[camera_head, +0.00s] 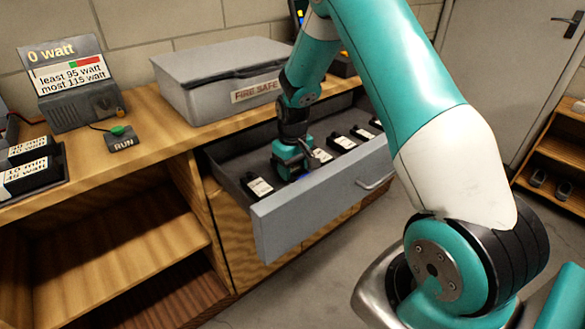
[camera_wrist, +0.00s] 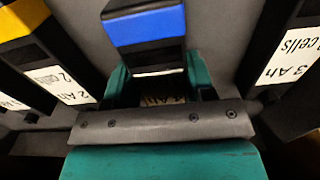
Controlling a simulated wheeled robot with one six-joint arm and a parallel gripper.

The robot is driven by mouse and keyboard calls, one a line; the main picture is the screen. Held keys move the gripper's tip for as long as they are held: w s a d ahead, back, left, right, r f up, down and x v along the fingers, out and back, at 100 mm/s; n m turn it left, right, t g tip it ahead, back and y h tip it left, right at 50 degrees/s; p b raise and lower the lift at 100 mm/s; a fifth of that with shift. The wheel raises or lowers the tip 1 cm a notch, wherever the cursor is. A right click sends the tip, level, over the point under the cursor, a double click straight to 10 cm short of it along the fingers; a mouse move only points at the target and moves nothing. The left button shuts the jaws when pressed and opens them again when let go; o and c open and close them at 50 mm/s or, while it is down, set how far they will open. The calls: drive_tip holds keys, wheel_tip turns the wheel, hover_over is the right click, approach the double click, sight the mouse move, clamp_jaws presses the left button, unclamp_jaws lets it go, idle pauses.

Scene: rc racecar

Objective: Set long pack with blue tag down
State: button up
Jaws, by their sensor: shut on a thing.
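A black pack with a blue tag (camera_wrist: 146,27) shows at the top middle of the wrist view. My gripper (camera_wrist: 158,88) is shut on it, with a teal finger on each side. In the head view my gripper (camera_head: 291,160) is down inside the open grey drawer (camera_head: 322,197), and a bit of blue (camera_head: 305,178) shows beside it. Most of the held pack is hidden by my gripper there. I cannot tell whether the pack touches the drawer floor.
A yellow-tagged pack (camera_wrist: 42,60) lies close on the left, and a 3 Ah pack (camera_wrist: 287,65) close on the right. Several packs line the drawer, one at its left end (camera_head: 257,187). A grey FIRE SAFE box (camera_head: 215,78) stands on the bench behind.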

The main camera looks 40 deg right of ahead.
drive_tip(key=shift+f, duration=0.2)
drive_tip(key=o, duration=1.2)
drive_tip(key=shift+o, duration=0.2)
drive_tip(key=shift+r, duration=0.15)
